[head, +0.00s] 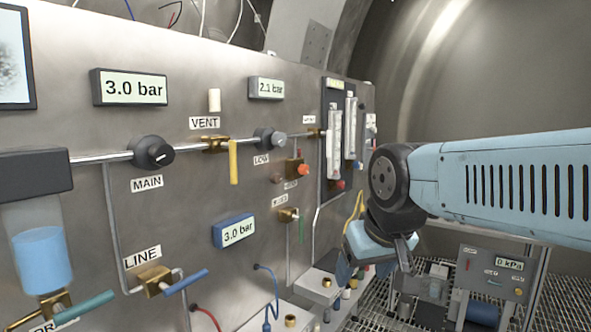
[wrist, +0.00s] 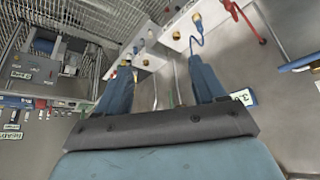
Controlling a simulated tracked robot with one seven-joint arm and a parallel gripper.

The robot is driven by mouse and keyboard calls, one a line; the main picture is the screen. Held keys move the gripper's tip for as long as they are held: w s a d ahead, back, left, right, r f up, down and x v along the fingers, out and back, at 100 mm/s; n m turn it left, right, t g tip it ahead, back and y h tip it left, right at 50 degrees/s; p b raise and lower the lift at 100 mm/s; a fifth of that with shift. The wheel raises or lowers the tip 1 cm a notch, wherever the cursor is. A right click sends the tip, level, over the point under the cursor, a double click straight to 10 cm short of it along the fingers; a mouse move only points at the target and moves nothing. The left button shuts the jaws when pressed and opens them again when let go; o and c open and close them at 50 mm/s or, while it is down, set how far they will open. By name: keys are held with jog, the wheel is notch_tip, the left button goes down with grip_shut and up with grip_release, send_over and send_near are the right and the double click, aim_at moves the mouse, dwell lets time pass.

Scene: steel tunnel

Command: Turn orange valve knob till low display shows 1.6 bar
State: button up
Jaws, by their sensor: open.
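A small orange-red knob (head: 303,170) sits on a brass valve on the steel panel, below the pipe and right of the centre. A grey display (head: 267,88) above reads 2.1 bar. Beneath it is a grey round knob (head: 268,138) with a label that seems to say LOW. My gripper (head: 375,268) is in front of the panel, right of and below the orange knob, apart from it. In the wrist view my gripper (wrist: 160,64) has its two blue fingers spread with nothing between them. I cannot make out the orange knob in the wrist view.
The MAIN knob (head: 153,153) and its 3.0 bar display (head: 130,88) are at left. A yellow lever (head: 234,161) hangs under VENT. A blue-framed display (head: 234,231) reads 3.0 bar. Flow tubes (head: 334,140) stand right of the orange knob. Hoses and fittings lie below.

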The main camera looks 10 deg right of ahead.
jog(key=shift+c, duration=0.7)
jog(key=w+a+m+g+y, duration=0.2)
jog(key=w+a+m+y, duration=0.2)
jog(key=w+m, duration=0.35)
jog(key=m+t+y, duration=0.8)
jog(key=m+t, duration=0.2)
jog(key=m, duration=1)
send_near(307, 171)
jog(key=x, duration=0.9)
jog(key=shift+w+a, duration=0.1)
jog(key=shift+a, duration=0.05)
jog(key=shift+n, duration=0.25)
jog(key=c, duration=1)
